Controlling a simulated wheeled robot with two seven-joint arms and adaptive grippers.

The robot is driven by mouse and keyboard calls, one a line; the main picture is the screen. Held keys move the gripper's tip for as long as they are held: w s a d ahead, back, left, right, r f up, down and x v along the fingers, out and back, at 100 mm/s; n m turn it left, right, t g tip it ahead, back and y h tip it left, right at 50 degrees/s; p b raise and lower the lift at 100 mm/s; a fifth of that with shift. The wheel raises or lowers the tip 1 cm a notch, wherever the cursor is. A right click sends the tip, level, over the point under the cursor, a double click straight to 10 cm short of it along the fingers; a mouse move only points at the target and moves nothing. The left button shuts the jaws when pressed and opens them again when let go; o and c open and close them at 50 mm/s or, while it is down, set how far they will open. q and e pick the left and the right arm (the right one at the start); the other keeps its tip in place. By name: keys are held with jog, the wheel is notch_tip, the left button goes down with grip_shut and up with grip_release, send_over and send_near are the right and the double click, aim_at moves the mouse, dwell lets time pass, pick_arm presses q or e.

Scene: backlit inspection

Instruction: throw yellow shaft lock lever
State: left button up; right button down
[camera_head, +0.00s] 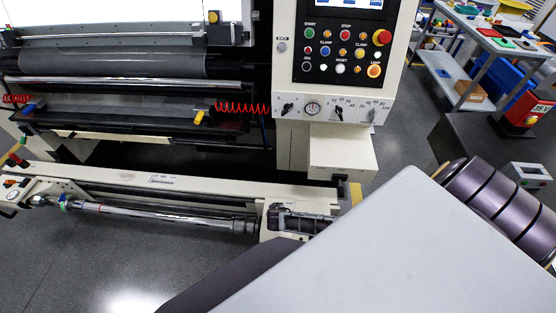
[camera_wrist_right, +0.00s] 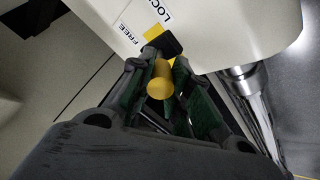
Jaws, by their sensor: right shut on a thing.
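The yellow lever knob (camera_wrist_right: 160,80) sits between the fingers of my right gripper (camera_wrist_right: 165,72) in the right wrist view, and the fingers are shut on it. Its black pivot piece (camera_wrist_right: 166,44) joins a cream housing (camera_wrist_right: 225,30) marked FREE and LOCK, with a yellow patch beside the pivot. The lever lies between the two labels; its exact setting is unclear. The silver shaft (camera_wrist_right: 255,110) runs out of the housing; in the head view the shaft (camera_head: 160,215) lies along the low cream beam. The knob cannot be made out in the head view. My left gripper is not in view.
A control panel (camera_head: 345,50) with buttons and dials stands behind the beam (camera_head: 200,185). A red coiled hose (camera_head: 242,108) hangs near the rollers. A cart (camera_head: 480,50) and a purple-grey roll (camera_head: 490,200) are at right. Grey floor (camera_head: 60,260) is open at front left.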

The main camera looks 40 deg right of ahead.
jog(key=shift+s+d+f, duration=0.1)
jog(key=shift+s+d, duration=0.05)
jog(key=shift+d, duration=0.3)
jog(key=c, duration=1.5)
grip_release()
jog(key=shift+c, duration=0.2)
jog(key=shift+o, duration=0.8)
jog(key=shift+s+a, duration=0.1)
jog(key=shift+a, duration=0.1)
